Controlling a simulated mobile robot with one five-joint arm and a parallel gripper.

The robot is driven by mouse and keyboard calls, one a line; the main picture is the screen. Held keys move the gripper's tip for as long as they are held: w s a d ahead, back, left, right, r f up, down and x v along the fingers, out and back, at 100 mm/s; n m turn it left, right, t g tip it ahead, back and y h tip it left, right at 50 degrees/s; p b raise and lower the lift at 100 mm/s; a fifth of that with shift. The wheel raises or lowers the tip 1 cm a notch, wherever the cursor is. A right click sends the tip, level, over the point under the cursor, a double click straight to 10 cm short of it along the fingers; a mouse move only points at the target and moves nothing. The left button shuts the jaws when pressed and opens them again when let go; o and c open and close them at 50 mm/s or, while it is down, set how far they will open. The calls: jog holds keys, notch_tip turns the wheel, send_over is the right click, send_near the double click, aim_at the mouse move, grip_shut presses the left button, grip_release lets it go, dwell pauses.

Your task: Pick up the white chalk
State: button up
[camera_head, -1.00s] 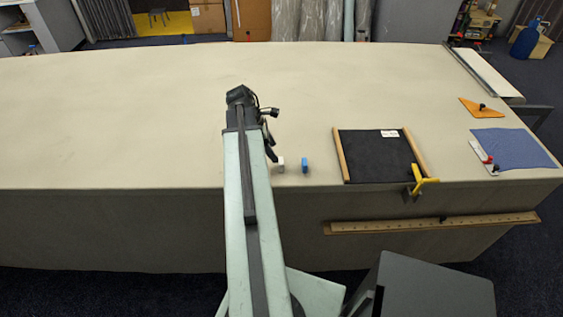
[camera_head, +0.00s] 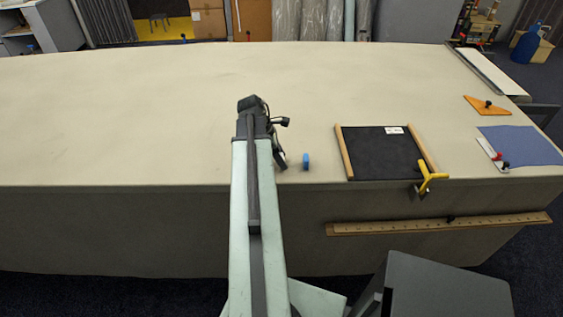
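My gripper (camera_head: 279,154) is over the near part of the table, at the far end of my pale green arm, pointing down. Its fingers are small and dark, and whether they are open or shut does not show. The white chalk cannot be made out now; the place where a small white piece stood earlier is behind my gripper and arm. A small blue piece (camera_head: 306,161) stands just to the right of my gripper, apart from it, near the table's front edge.
The cloth table (camera_head: 130,115) is bare to the left and behind. To the right are a black framed board (camera_head: 383,153), a yellow clamp (camera_head: 427,177), a blue cloth (camera_head: 522,145) and an orange triangle (camera_head: 487,105). A wooden rail (camera_head: 430,224) is on the front.

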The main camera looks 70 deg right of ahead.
grip_shut()
jog(key=shift+r, duration=0.1)
notch_tip(320, 180, up, 10)
jog(key=p, duration=1)
